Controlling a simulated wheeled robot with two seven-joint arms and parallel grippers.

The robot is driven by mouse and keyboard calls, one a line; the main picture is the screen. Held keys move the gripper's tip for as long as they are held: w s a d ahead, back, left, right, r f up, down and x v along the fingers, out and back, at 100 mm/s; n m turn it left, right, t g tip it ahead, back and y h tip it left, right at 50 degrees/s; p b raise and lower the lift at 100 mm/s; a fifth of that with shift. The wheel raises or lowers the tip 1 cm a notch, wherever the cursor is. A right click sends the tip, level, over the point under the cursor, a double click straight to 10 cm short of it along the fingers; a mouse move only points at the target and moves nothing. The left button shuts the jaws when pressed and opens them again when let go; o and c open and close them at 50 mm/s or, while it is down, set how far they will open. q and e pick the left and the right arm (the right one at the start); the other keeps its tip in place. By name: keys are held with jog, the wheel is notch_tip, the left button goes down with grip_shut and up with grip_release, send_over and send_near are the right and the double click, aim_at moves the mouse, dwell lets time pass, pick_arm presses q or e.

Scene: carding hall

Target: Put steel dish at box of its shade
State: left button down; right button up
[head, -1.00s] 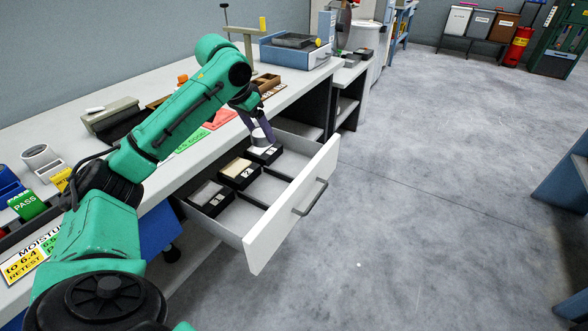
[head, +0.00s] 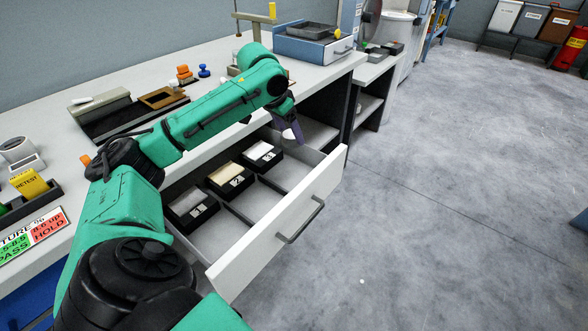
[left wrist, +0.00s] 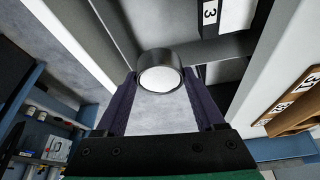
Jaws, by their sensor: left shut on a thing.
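The steel dish (left wrist: 150,60) is a round metal cup with white matter inside, held between the fingertips of my left gripper (left wrist: 160,88) in the left wrist view. In the head view the left gripper (head: 288,127) is over the far end of the open drawer, to the right of the box marked 3, and mostly hides the dish. Three black boxes stand in the drawer: the near one (head: 194,208) has a grey top, the middle one (head: 231,182), marked 2, a cream top, and the far one (head: 263,157), marked 3, a whitish top. My right gripper is out of view.
The white drawer (head: 285,230) stands open from the bench, with empty compartments beside the boxes. The bench top (head: 60,145) carries a dark tray (head: 115,120), stamps and cards. A blue scale-like device (head: 312,50) stands at the bench's far end. The floor at right is clear.

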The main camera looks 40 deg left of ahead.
pick_arm(q)
notch_tip(320, 180, down, 14)
jog(key=shift+w+f+b, duration=0.1)
jog(key=shift+b, duration=0.8)
grip_release()
jog(key=p+v, duration=0.1)
jog(key=v, duration=1.1)
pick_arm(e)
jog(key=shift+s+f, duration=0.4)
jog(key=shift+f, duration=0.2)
pick_arm(q)
jog(key=shift+w, duration=0.1)
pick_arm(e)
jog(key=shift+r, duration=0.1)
